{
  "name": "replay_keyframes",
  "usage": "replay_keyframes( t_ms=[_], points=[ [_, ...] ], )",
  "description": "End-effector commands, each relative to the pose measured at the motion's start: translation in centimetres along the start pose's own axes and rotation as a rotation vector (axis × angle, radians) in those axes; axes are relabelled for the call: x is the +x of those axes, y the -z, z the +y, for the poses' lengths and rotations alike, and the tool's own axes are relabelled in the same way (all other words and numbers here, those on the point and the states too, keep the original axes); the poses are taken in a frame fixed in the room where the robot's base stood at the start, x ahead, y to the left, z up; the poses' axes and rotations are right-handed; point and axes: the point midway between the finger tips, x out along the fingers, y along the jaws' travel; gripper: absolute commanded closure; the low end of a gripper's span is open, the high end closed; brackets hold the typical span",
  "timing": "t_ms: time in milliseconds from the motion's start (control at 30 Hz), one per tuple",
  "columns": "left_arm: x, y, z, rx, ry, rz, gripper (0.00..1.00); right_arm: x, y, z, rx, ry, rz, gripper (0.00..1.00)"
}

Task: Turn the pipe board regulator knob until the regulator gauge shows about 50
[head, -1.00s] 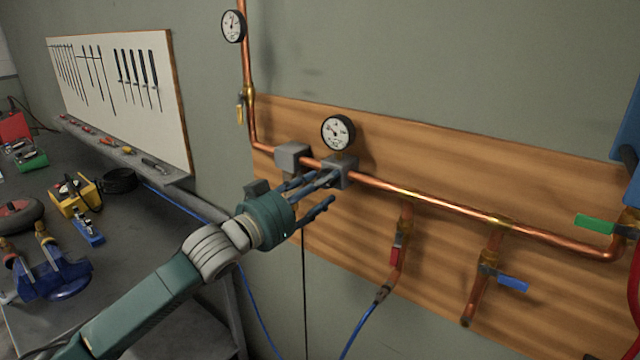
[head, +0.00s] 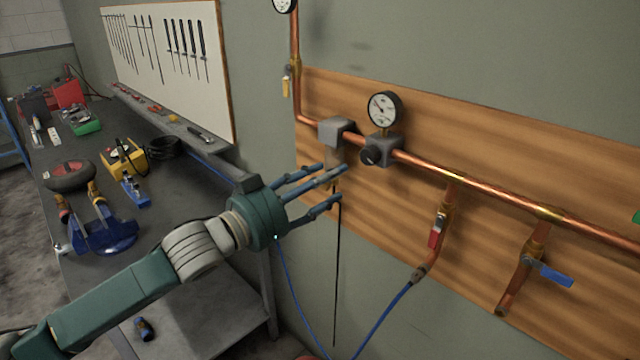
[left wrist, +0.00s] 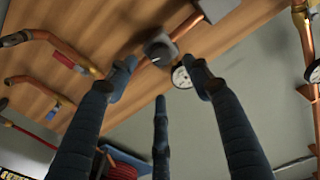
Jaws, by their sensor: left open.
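The regulator knob (head: 372,156) is a dark round knob on the front of a grey block on the copper pipe. The regulator gauge (head: 383,109) has a white face and stands just above that block; its reading is too small to tell. My left gripper (head: 335,185) is open and empty, to the left of and below the knob, apart from it. In the left wrist view the knob (left wrist: 157,50) lies beyond and between the spread fingers, and the gauge (left wrist: 181,77) is partly behind a fingertip. My right gripper is not in view.
The wooden pipe board (head: 480,140) carries a second grey block (head: 336,131), a red-handled valve (head: 437,232) and a blue-handled valve (head: 552,274). A workbench (head: 150,215) with a vise (head: 103,232) is at left. The space before the knob looks clear.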

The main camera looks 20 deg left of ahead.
Motion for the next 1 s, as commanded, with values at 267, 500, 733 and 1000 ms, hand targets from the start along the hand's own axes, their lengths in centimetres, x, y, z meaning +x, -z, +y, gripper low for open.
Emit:
replay_keyframes(
  t_ms=[267,500,733,1000],
  points=[
    [-1.4,0.01,0.08,0.001,-0.002,0.0,0.49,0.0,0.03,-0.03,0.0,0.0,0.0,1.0],
    [-1.43,0.04,0.05,0.001,-0.002,0.0,0.49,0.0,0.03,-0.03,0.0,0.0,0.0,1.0],
    [-1.41,0.02,0.04,0.0,-0.001,0.0,0.49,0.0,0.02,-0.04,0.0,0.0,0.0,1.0],
    [-1.41,0.01,0.03,0.0,-0.001,0.0,0.49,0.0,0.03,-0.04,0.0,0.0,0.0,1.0]
  ],
)
